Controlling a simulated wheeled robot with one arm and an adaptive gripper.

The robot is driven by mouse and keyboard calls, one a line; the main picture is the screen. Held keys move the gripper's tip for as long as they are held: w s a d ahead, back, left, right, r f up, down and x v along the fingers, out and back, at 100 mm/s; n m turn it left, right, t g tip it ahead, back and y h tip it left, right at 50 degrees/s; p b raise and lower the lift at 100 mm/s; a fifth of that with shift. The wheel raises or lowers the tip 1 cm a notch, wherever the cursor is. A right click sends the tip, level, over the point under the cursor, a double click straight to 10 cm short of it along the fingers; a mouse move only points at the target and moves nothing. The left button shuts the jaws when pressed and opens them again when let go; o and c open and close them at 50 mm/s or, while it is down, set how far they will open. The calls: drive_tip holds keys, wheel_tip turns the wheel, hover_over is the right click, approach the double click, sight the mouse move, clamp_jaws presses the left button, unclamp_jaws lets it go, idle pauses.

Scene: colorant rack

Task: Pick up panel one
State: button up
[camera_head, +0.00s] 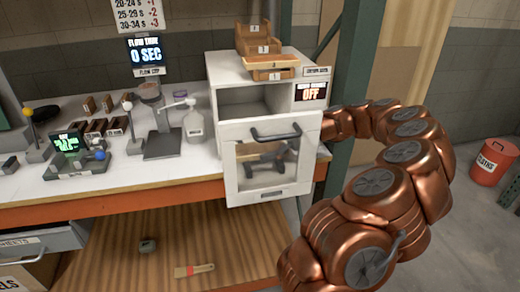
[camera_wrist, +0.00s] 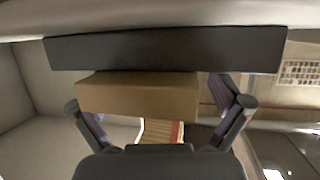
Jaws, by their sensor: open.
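A tan wooden block (camera_wrist: 138,95) lies between the two spread fingers of my gripper (camera_wrist: 160,110) in the wrist view, below a dark bar (camera_wrist: 165,50). The fingers are open and a gap shows at least on the right. No number shows on the block, so I cannot tell whether it is panel one. A stepped wooden rack (camera_head: 250,30) with numbered labels stands on the cabinet.
A display (camera_head: 311,91) reads OFF. A pump bottle (camera_head: 194,125) and a stand (camera_head: 165,142) stand left on the white bench (camera_head: 130,175). A brush (camera_head: 193,270) lies below.

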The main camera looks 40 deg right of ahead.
drive_tip(key=shift+c, duration=0.2)
drive_tip(key=c, duration=1.3)
drive_tip(key=shift+r, duration=0.1)
wheel_tip(320, 180, up, 10)
drive_tip(key=b, duration=0.1)
